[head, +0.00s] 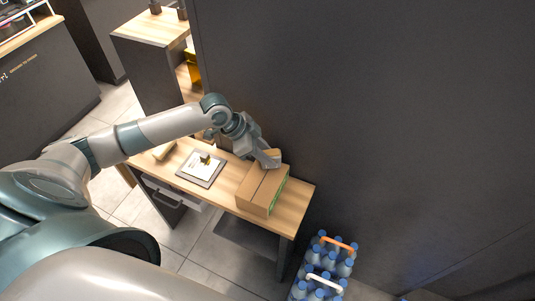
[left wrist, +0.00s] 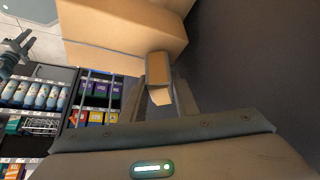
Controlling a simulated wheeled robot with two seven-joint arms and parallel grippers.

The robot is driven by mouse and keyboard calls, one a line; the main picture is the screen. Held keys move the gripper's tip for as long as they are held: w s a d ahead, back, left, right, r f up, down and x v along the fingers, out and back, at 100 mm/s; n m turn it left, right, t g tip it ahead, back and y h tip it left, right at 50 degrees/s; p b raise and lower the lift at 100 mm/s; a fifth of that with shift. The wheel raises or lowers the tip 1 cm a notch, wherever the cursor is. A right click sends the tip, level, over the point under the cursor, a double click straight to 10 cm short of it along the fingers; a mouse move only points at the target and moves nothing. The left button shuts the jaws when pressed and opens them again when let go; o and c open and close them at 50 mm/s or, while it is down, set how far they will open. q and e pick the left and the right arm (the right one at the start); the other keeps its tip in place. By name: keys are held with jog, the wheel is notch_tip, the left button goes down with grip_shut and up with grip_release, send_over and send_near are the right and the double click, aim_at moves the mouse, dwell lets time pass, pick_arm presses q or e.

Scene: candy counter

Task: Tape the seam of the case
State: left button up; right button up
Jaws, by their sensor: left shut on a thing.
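The case (head: 257,187) is a brown cardboard box on the wooden table, with a dark seam line along its top and green on its right side. My left gripper (head: 271,159) is at the far end of its top. In the left wrist view the gripper (left wrist: 160,95) is shut on a small tan block-like thing (left wrist: 157,70), perhaps the tape, with a pale flap at its lower end. The case (left wrist: 120,30) is close behind it; I cannot tell whether they touch. A grey claw-like part (left wrist: 18,50) at the left edge may be my right gripper.
The table (head: 226,196) also holds a grey tray (head: 181,174) with a white sheet and a small yellow thing. A dark wall (head: 380,120) rises close behind the case. Packs of blue-capped bottles (head: 340,266) stand on the floor at the right.

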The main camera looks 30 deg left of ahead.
pick_arm(q)
jog(key=shift+f, duration=0.25)
pick_arm(e)
jog(key=shift+d+f, duration=0.1)
jog(key=shift+d, duration=0.15)
pick_arm(q)
jog(key=shift+s, duration=0.1)
pick_arm(e)
jog(key=shift+d, duration=0.1)
pick_arm(q)
jog(key=shift+s, duration=0.2)
pick_arm(e)
jog(key=shift+r, duration=0.3)
pick_arm(q)
jog(key=shift+s+r+p, duration=0.15)
jog(key=shift+s+p, duration=0.55)
jog(key=shift+p, duration=0.1)
jog(key=shift+s+d+p, duration=0.1)
jog(key=shift+s+p, duration=0.3)
jog(key=shift+s, duration=0.05)
pick_arm(e)
jog(key=shift+a+r, duration=0.25)
jog(key=shift+r, duration=0.7)
pick_arm(q)
jog(key=shift+s, duration=0.2)
pick_arm(e)
jog(key=shift+r, duration=0.15)
